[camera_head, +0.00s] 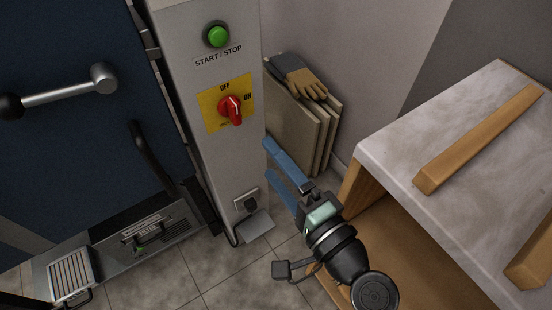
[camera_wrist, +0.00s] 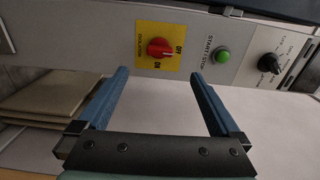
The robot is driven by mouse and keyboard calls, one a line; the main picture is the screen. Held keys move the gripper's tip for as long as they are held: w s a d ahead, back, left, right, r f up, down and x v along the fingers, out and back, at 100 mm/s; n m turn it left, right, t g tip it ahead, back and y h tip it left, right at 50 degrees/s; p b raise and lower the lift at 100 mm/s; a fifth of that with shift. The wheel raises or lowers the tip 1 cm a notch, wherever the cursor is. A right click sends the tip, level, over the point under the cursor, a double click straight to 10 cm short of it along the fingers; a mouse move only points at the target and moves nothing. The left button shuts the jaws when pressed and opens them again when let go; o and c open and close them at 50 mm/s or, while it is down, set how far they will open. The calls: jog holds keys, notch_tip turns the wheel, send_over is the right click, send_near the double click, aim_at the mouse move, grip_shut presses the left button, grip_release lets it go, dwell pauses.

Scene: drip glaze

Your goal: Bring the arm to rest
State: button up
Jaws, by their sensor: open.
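My gripper (camera_head: 276,164) is open and empty, with its two blue fingers pointing up and left towards the grey control column (camera_head: 190,90). In the wrist view the gripper (camera_wrist: 160,92) shows its fingers spread wide, with nothing between them. The red rotary switch (camera_head: 232,108) on its yellow plate is ahead of the fingers; the wrist view also shows this switch (camera_wrist: 159,48) beyond the fingertips. The fingers look apart from the switch. The green start/stop button (camera_head: 217,36) is above the switch, and shows in the wrist view too (camera_wrist: 222,55).
A marble-topped table (camera_head: 430,140) with wooden bars (camera_head: 480,138) stands right of my arm. Boards (camera_head: 300,125) with gloves (camera_head: 298,78) on top lean behind the gripper. A dark blue door (camera_head: 70,130) with a handle (camera_head: 65,92) is at left. Tiled floor (camera_head: 200,275) shows below.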

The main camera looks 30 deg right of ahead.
jog(key=shift+w, duration=0.1)
dwell(0.3)
jog(key=w+a+r+n+t, duration=0.1)
jog(key=w+a+r+n, duration=0.25)
jog(key=r, duration=0.55)
jog(key=w+a+r+n+t+y, duration=0.1)
jog(key=w+a+r+n+t, duration=0.15)
jog(key=r+n, duration=0.4)
jog(key=w+a+r+n+t, duration=0.1)
jog(key=w+a+r+n, duration=0.25)
jog(key=r, duration=0.65)
jog(key=s+a+r+n+t+h+p, duration=0.1)
jog(key=s+a+r+n+t, duration=0.3)
jog(key=r, duration=0.7)
jog(key=s+a+r+t+h+p, duration=0.1)
jog(key=s+a+r, duration=0.3)
jog(key=r, duration=0.7)
notch_tip(320, 180, up, 29)
jog(key=s+d+p, duration=0.1)
jog(key=p, duration=2.8)
jog(key=shift+d+p, duration=0.15)
jog(key=shift+p, duration=0.25)
jog(key=shift+f, duration=0.1)
